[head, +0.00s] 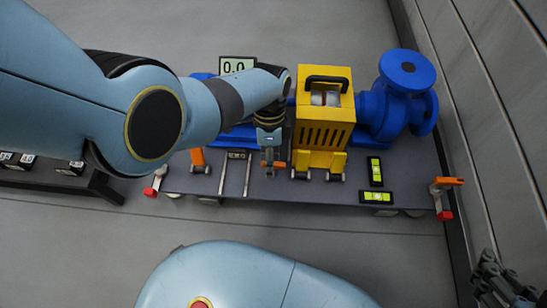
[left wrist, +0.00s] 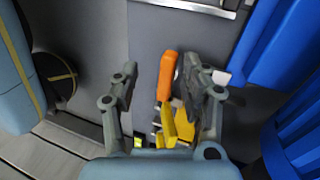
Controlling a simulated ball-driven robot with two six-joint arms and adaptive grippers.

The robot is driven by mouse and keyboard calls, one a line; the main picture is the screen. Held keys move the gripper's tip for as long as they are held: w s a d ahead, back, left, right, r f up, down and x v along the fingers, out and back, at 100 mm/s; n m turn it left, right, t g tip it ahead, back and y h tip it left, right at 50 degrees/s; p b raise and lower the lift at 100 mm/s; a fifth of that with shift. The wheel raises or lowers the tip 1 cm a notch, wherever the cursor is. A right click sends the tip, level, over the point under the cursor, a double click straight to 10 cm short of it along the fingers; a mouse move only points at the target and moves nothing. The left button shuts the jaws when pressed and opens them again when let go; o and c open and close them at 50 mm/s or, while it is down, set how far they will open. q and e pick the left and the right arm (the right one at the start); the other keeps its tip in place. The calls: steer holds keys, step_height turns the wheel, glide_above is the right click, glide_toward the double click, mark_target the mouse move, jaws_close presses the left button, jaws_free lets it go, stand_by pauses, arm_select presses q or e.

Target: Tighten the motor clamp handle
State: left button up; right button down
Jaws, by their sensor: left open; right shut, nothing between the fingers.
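My left gripper (head: 270,163) hangs over the skid plate in the head view, left of the yellow guard. In the left wrist view its two fingers (left wrist: 164,90) are spread, with an orange handle (left wrist: 167,72) on a yellow arm (left wrist: 176,125) between or below them. The handle sits nearer the right finger; contact cannot be told. In the head view orange shows at the left fingertips, largely hidden by them. Another upright orange handle (head: 198,158) stands further left on the plate. My right gripper (head: 505,290) is shut and empty at the lower right corner, away from the skid.
The yellow guard (head: 323,125) with a black handle stands beside the blue pump (head: 403,95). A display reading 0.0 (head: 237,65) is behind. Levels (head: 375,171) lie at the plate's right. Red-footed orange clamps (head: 447,182) stand at its corners. A wall rises at right.

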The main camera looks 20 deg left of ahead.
arm_select(q)
steer(key=p+v, duration=0.1)
steer(key=v, duration=0.1)
steer(key=s+p+v, duration=0.1)
steer(key=p+v, duration=0.3)
steer(key=shift+s+d+r, duration=0.15)
steer(key=shift+d+r, duration=0.15)
steer(key=shift+r, duration=0.1)
steer(key=shift+s+r, duration=0.1)
steer(key=shift+r, duration=0.15)
steer(key=shift+f, duration=0.1)
arm_select(e)
step_height(320, 180, up, 7)
steer(key=w+t, duration=0.1)
steer(key=shift+w, duration=0.4)
